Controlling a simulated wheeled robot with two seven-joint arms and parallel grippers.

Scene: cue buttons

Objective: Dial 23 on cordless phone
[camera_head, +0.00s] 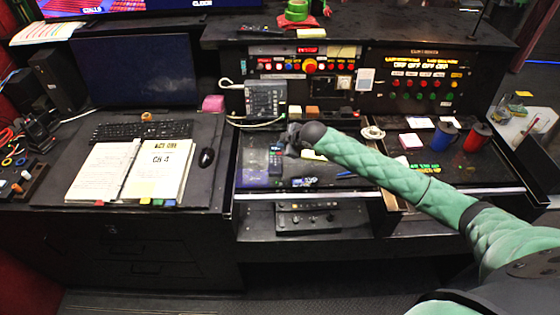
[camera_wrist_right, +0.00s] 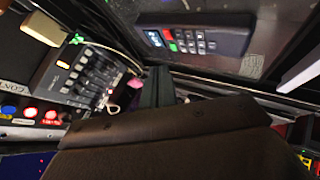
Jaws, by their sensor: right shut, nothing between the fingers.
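The cordless phone (camera_head: 275,161) is a dark handset with a small keypad, lying on the black desk surface left of my right gripper. In the right wrist view the phone (camera_wrist_right: 195,38) shows at the top, with a lit screen, a red key, a green key and grey number keys; the digits are too small to read. My right gripper (camera_head: 291,139) is shut and empty, just above and right of the phone's upper end in the head view. Its dark fingers also show in the right wrist view (camera_wrist_right: 158,86), apart from the phone. My left gripper is not in view.
A mixer (camera_head: 265,98) stands behind the phone, with a button panel (camera_head: 305,65) at the back. A blue pen (camera_head: 345,174) lies to the right. Blue (camera_head: 444,136) and red (camera_head: 477,138) mugs stand further right. An open binder (camera_head: 130,170) lies left.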

